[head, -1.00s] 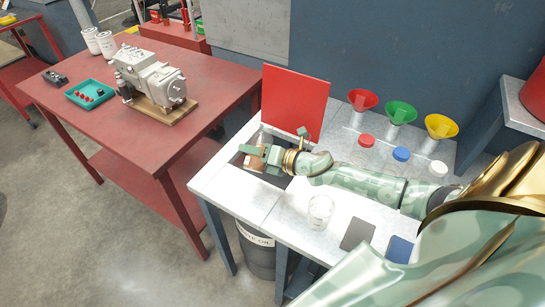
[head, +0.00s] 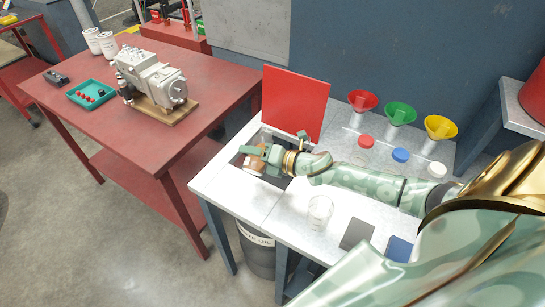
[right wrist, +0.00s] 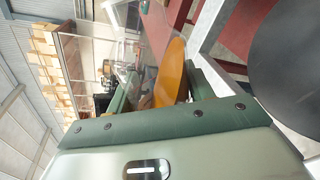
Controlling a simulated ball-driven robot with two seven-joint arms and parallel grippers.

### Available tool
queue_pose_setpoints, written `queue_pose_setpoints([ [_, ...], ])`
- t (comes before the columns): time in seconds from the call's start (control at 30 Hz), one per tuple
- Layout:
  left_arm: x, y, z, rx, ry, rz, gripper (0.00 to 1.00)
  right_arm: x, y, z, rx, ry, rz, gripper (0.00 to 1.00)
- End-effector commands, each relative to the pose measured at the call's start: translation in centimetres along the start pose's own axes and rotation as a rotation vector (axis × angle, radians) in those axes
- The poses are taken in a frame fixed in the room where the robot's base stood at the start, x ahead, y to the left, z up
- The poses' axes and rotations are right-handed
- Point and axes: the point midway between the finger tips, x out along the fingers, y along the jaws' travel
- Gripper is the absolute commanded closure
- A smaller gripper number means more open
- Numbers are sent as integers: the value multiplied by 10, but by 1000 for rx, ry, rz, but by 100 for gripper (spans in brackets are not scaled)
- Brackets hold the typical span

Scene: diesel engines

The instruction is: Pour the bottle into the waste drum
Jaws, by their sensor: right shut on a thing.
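My right gripper (head: 256,155) is shut on a bottle (head: 253,164) with amber-brown liquid, over the dark opening at the left end of the grey bench. In the right wrist view the clear bottle (right wrist: 172,72) lies tilted between the fingers, its orange liquid slanting along one side. Whether liquid is leaving its mouth cannot be told. The dark waste drum (head: 257,258), its label partly hidden, stands under the bench below the opening. A dark round shape (right wrist: 292,65) shows at the right of the wrist view. My left gripper is not in view.
A red panel (head: 294,103) stands behind the opening. Red (head: 362,100), green (head: 399,112) and yellow (head: 440,126) funnels stand at the back. A clear beaker (head: 320,210) stands on the bench front. A red table (head: 170,130) with an engine part (head: 153,80) is at left.

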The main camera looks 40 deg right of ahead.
Motion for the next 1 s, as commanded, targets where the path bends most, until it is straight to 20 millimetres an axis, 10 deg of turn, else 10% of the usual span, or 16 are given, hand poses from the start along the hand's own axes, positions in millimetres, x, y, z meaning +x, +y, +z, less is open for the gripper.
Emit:
queue_pose_setpoints([
  [1.0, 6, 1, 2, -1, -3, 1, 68, 3, -12, -9, 132, 36, 0, 75],
])
